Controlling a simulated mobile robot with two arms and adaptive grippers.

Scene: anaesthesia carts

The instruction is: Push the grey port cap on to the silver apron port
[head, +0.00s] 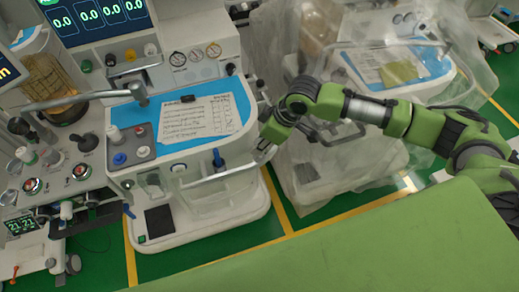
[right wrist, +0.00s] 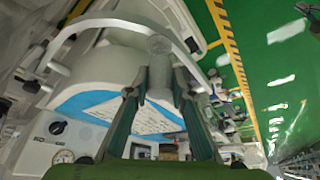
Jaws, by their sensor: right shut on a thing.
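My right gripper (head: 264,152) reaches in from the right, at the right front corner of the white anaesthesia cart (head: 190,213). In the right wrist view, its two fingers (right wrist: 160,88) are shut on a grey cylindrical piece with a round end, which looks like the port cap (right wrist: 160,46). The cap is too small to make out in the head view. A small silvery round fitting on the cart's front apron may be the apron port (head: 178,168); I cannot tell for sure. The cap is apart from it. My left gripper is not in view.
A blue mat (head: 175,133) with a written sheet covers the worktop. A plastic-wrapped cart (head: 345,160) stands to the right. A green surface (head: 360,240) fills the front.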

